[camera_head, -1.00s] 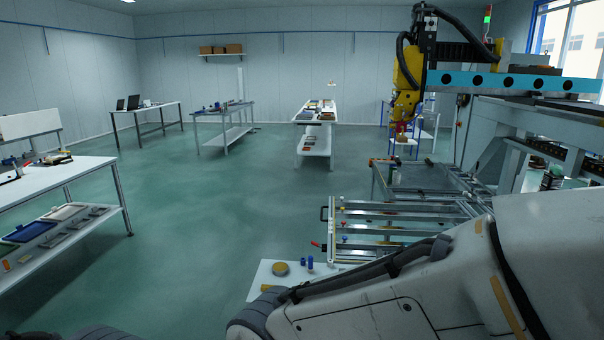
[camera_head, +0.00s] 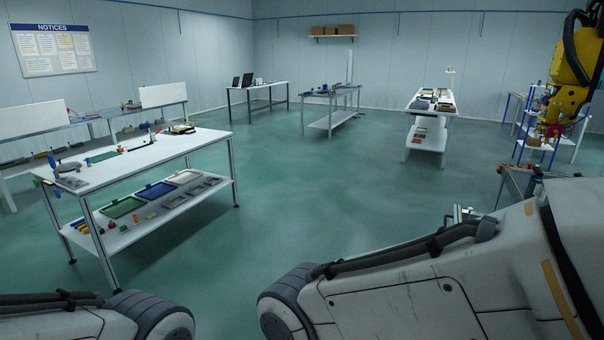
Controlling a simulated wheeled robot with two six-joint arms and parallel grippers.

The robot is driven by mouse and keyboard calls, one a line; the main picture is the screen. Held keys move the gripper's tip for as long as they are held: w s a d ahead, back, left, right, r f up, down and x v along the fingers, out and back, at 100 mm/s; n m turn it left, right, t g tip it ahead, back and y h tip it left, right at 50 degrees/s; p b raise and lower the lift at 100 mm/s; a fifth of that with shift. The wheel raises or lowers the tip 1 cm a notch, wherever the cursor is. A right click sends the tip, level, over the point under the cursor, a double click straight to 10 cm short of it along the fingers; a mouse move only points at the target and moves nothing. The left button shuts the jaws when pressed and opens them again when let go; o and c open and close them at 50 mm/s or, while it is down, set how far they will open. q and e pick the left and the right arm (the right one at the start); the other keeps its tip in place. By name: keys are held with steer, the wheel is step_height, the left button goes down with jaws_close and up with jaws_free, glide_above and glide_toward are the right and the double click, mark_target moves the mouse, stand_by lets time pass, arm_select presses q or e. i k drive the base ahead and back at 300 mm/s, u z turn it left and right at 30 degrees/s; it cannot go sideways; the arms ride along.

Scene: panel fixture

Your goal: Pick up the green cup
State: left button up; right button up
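I cannot make out a green cup in this view. The nearer workbench (camera_head: 150,160) on the left carries several small tools and parts, too small to tell apart. A flat green item (camera_head: 103,157) lies on its top, and a green tray (camera_head: 122,208) lies on its lower shelf; neither looks like a cup. My two white arms show along the bottom edge, but both grippers are out of view.
Open green floor (camera_head: 330,190) lies ahead. A laptop table (camera_head: 262,84), a grey workbench (camera_head: 340,90) and a white shelf table (camera_head: 425,135) stand farther back. A yellow machine arm (camera_head: 568,80) hangs at the right. A notice board (camera_head: 54,50) is on the left wall.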

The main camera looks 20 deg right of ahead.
mark_target(534, 188)
steer(key=i, duration=4.6)
steer(key=z, duration=2.45)
steer(key=i, duration=4.65)
steer(key=z, duration=1.35)
